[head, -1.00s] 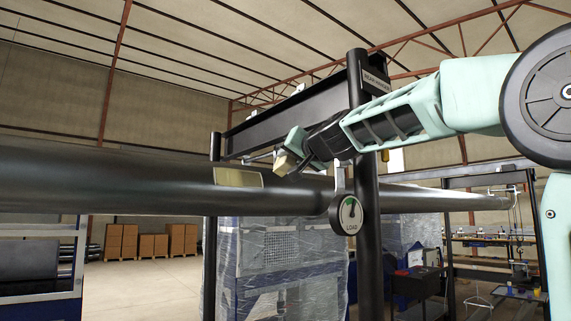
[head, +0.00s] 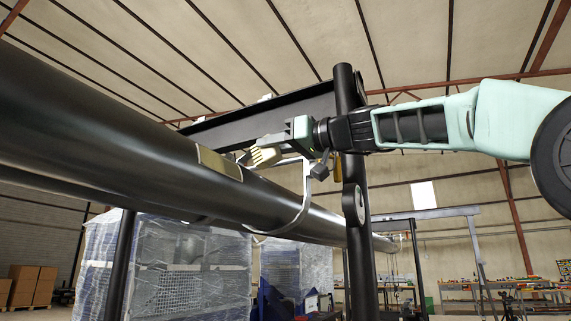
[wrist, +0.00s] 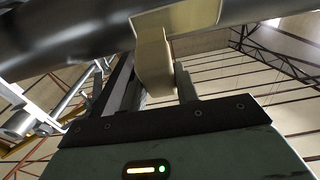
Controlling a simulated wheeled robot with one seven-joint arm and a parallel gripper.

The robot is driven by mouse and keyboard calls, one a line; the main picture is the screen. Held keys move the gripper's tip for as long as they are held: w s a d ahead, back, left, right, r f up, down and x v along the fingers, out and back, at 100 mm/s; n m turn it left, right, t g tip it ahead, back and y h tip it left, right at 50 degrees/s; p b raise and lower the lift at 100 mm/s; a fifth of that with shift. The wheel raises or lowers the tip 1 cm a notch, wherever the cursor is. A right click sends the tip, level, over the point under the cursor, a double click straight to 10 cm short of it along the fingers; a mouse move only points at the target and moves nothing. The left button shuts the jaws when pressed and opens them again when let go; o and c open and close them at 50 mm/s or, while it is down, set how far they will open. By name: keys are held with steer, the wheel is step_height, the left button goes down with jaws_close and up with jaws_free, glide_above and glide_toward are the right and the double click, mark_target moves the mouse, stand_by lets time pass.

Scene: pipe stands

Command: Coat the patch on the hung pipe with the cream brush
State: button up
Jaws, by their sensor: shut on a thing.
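The hung pipe (head: 110,130) is thick and black and slants down to the right in the head view. The patch (head: 220,163) is a tan-gold rectangle on its side; it also shows at the top of the wrist view (wrist: 190,14). My gripper (head: 283,146) is shut on the cream brush (head: 264,156), just right of the patch in the head view. In the wrist view the brush (wrist: 154,62) stands up from between the fingers, its tip overlapping the patch's lower edge. I cannot tell whether they touch.
A black post (head: 352,200) with a crossbeam (head: 270,113) stands behind my gripper. A grey strap (head: 303,200) loops under the pipe close by. Wrapped pallets (head: 170,270) stand below and cartons (head: 32,285) lie at the far left.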

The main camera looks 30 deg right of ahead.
mark_target(252, 149)
steer(key=shift+w+a, duration=0.25)
steer(key=w+a+p, duration=0.1)
steer(key=w+a+f+p, duration=0.1)
steer(key=w, duration=0.1)
steer(key=shift+w+a+f, duration=0.1)
steer(key=shift+w+f, duration=0.05)
steer(key=shift+f, duration=0.05)
steer(key=shift+w+a, duration=0.25)
steer(key=shift+w+a+r+p, duration=0.1)
steer(key=shift+w+r+p, duration=0.05)
steer(key=shift+r+p, duration=0.35)
steer(key=shift+w+a+r+p, duration=0.1)
steer(key=shift+r+p, duration=0.25)
steer(key=shift+r, duration=0.1)
steer(key=shift+w+a+f, duration=0.3)
steer(key=shift+w+a, duration=0.05)
steer(key=shift+w, duration=0.15)
steer(key=b, duration=0.1)
steer(key=f+b, duration=0.2)
steer(key=shift+s+d+b, duration=0.3)
steer(key=shift+s+d, duration=0.05)
steer(key=shift+s, duration=0.05)
